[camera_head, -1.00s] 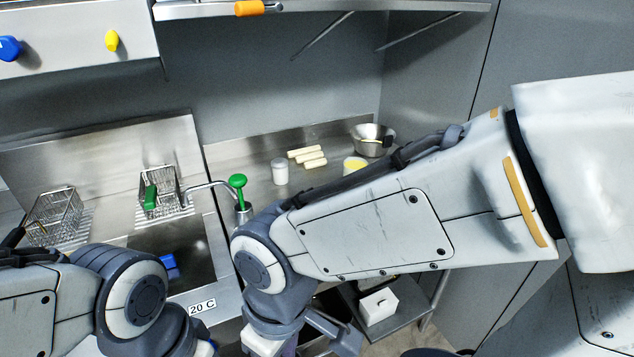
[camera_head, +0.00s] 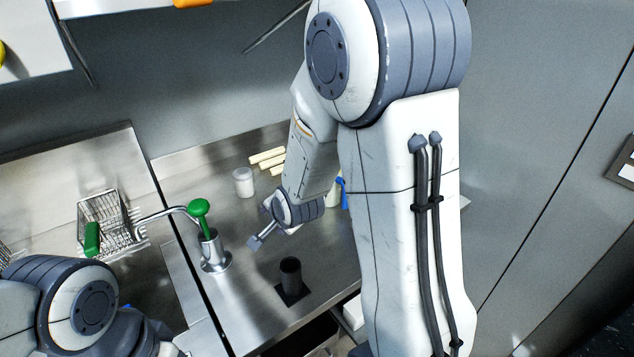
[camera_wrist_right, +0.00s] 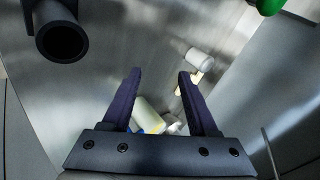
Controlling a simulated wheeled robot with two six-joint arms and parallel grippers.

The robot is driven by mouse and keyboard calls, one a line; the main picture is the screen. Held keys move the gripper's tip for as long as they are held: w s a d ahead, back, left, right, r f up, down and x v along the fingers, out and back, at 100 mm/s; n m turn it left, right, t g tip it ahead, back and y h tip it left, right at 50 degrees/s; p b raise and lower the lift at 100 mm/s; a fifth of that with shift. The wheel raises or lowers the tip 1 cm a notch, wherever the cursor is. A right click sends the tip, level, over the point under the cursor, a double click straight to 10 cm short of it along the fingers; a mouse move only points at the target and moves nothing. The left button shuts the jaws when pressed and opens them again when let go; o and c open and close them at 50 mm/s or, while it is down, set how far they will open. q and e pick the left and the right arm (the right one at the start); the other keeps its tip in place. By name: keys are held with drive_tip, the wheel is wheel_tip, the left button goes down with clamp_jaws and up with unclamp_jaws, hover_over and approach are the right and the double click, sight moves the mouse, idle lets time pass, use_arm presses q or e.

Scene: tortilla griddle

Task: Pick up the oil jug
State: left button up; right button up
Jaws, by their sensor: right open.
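A pale container (camera_wrist_right: 150,115), which may be the oil jug, shows low between my right fingers in the right wrist view, with bits of yellow and blue near its base. I cannot tell whether the fingers touch it. My right gripper (camera_wrist_right: 158,75) is open, with its two dark fingers apart. In the head view my right arm hides the fingers and most of the container; a blue piece (camera_head: 342,190) shows beside the arm. My left arm is at the lower left of the head view, its gripper out of frame.
A white jar (camera_head: 243,182) and pale sticks (camera_head: 267,158) lie on the steel counter behind my right wrist. A dark open cylinder (camera_head: 290,272) stands in front.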

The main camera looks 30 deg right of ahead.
sight(334, 188)
drive_tip(key=w+d+f+m+t+h, duration=0.15)
drive_tip(key=d+m+t+h, duration=0.3)
drive_tip(key=d+m, duration=1.2)
drive_tip(key=w+d+f+n+g+h+p, duration=0.1)
drive_tip(key=w+d+f+n+p, duration=0.2)
drive_tip(key=w+d, duration=0.5)
drive_tip(key=shift+w+d+f+p, duration=0.2)
drive_tip(key=shift+d+f+p, duration=0.3)
drive_tip(key=shift+f, duration=0.1)
clamp_jaws()
drive_tip(key=shift+r, duration=0.15)
